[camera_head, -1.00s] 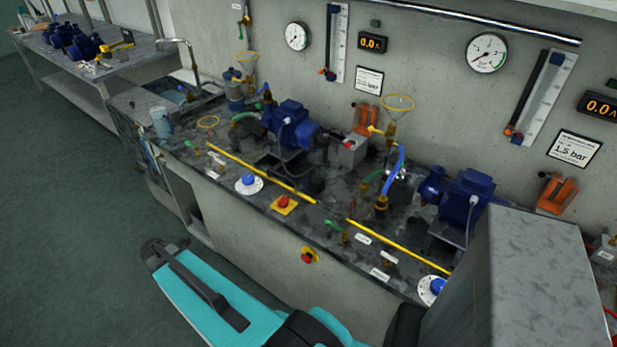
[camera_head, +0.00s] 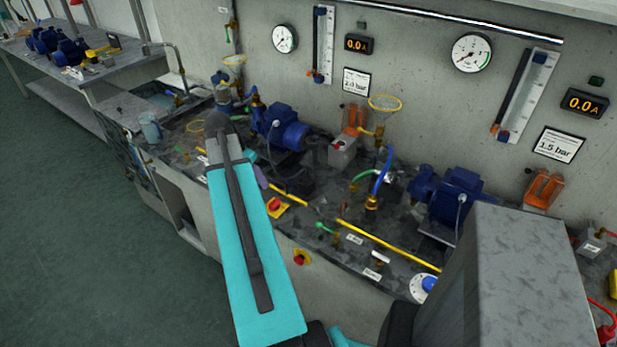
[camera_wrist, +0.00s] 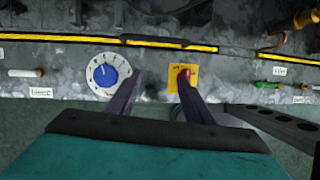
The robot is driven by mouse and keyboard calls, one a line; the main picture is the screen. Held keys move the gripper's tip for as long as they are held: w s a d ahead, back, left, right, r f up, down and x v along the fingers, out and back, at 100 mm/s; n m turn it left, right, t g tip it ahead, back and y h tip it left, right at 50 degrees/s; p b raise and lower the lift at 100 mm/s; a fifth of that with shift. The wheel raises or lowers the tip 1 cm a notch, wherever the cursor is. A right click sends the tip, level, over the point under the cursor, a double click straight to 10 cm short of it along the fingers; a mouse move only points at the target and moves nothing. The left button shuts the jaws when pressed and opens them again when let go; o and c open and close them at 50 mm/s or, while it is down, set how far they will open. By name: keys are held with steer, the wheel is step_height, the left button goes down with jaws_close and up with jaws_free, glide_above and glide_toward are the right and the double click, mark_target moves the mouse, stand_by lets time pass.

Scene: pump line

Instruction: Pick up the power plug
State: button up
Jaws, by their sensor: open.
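I cannot clearly make out the power plug in any view. A red fitting with a red cable (camera_head: 607,328) shows at the right edge of the head view, but I cannot tell if it is a plug. My gripper (camera_wrist: 160,80) is open and empty in the wrist view. Its two dark fingers point at the bench front, between a blue dial (camera_wrist: 109,71) and a red knob on a yellow plate (camera_wrist: 183,76). In the head view my arm largely hides the gripper.
The dark bench top (camera_head: 310,228) carries blue pumps (camera_head: 280,128), another pump (camera_head: 458,194), yellow rails (camera_head: 388,246) and a grey box with a red part (camera_head: 343,152). Glass funnels and hoses stand upright. A grey block (camera_head: 515,270) rises at the front right. Open floor lies at the left.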

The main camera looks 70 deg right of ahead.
steer(key=s+d+r+m, duration=0.2)
steer(key=s+d+r, duration=0.5)
steer(key=s+r, duration=0.1)
steer(key=shift+s+d+h, duration=0.2)
steer(key=shift+s+h, duration=0.1)
steer(key=shift+s, duration=0.55)
steer(key=shift+f, duration=0.15)
steer(key=p, duration=0.2)
glide_above(305, 175)
steer(key=w+a, duration=0.1)
steer(key=a, duration=0.1)
step_height(305, 175, down, 8)
steer(key=shift+w, duration=0.15)
steer(key=shift+a, duration=0.1)
steer(key=shift+s+p+x, duration=0.15)
steer(key=shift+p+x, duration=0.3)
steer(key=shift+x, duration=0.2)
steer(key=shift+s+p+x, duration=0.15)
steer(key=shift+p+x, duration=0.25)
steer(key=shift+x, duration=1.45)
